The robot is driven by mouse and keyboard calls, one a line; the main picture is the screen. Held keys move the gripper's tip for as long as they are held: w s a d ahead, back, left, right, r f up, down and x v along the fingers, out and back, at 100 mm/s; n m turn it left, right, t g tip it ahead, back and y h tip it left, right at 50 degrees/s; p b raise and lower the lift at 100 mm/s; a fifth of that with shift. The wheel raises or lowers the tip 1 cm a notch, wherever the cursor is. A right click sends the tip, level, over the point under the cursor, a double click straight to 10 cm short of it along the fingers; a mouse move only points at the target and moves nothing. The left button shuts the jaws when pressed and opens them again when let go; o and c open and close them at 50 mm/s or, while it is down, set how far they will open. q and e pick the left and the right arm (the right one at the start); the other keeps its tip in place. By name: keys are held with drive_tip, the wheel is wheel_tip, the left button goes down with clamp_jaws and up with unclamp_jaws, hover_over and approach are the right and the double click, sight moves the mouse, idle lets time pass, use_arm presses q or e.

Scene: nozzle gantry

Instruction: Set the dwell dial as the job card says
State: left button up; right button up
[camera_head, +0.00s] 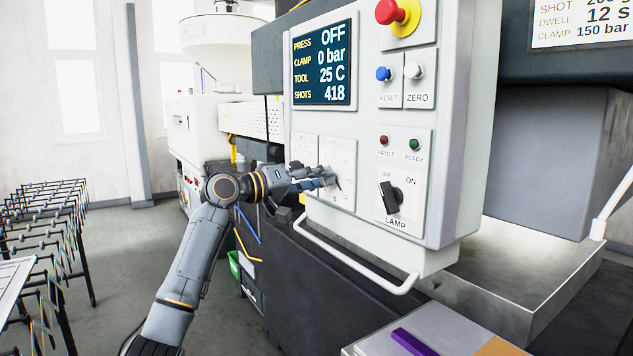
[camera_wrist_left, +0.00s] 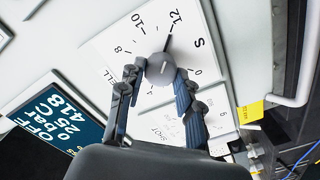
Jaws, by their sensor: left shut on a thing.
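The job card (camera_head: 582,22) at the upper right in the head view reads DWELL 12 S. The dwell dial's plate (camera_head: 340,165) is on the front of the white control panel, partly covered by my left gripper (camera_head: 328,180). In the left wrist view, the round grey dwell knob (camera_wrist_left: 160,66) sits between the two fingers of my left gripper (camera_wrist_left: 159,78), which is shut on it. The knob's dark pointer line points at or very near the 12 mark. My right gripper is not in view.
The control panel (camera_head: 455,130) also bears a screen (camera_head: 325,65), a red stop button (camera_head: 392,11), reset and zero buttons, and a lamp switch (camera_head: 391,197). A white handle bar (camera_head: 350,257) runs below it. The shot dial's plate (camera_wrist_left: 160,128) is beside the dwell dial.

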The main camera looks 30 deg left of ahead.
use_arm(q)
drive_tip(key=shift+f, duration=0.15)
idle(0.3)
drive_tip(key=o, duration=1.2)
drive_tip(key=shift+c, duration=0.2)
drive_tip(key=v, duration=1.2)
drive_tip(key=shift+w, duration=0.1)
